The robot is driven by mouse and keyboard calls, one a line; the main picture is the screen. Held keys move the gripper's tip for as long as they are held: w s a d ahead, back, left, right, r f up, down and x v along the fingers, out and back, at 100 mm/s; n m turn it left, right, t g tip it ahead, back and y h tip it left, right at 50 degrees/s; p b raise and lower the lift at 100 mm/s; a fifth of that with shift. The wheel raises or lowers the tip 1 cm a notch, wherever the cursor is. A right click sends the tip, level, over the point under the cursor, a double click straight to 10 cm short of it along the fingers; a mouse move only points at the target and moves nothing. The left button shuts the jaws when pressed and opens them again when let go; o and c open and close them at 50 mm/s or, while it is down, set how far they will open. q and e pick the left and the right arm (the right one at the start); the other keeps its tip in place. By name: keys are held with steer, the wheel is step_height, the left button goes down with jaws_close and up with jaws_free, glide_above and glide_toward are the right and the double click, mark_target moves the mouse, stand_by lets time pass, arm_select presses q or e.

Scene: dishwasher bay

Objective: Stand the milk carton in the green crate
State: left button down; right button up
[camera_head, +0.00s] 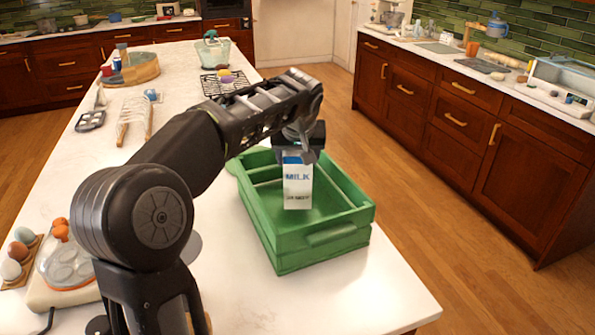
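The milk carton (297,186), white with a blue top and "MILK" lettering, is upright inside the outline of the green crate (316,240). My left gripper (300,152) points down and is shut on the carton's top, which it partly hides. I cannot tell whether the carton's base touches the crate floor. The crate stands on the white counter and is open at the top, and its visible floor is bare. My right gripper is not in view.
An egg cooker (68,262) and an egg holder (20,255) are at the left. A wire rack (226,82), a wooden-railed rack (135,116) and a round wooden tray (138,70) are farther back. The counter's near right corner is clear.

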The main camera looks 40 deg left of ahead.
mark_target(298, 155)
arm_select(q)
steer(key=shift+f, duration=1.75)
steer(key=shift+f, duration=0.2)
steer(key=shift+c, duration=1.8)
jaws_free()
steer(key=shift+r, duration=0.1)
steer(key=shift+r, duration=0.15)
steer(key=v, duration=1.2)
steer(key=shift+b, duration=0.4)
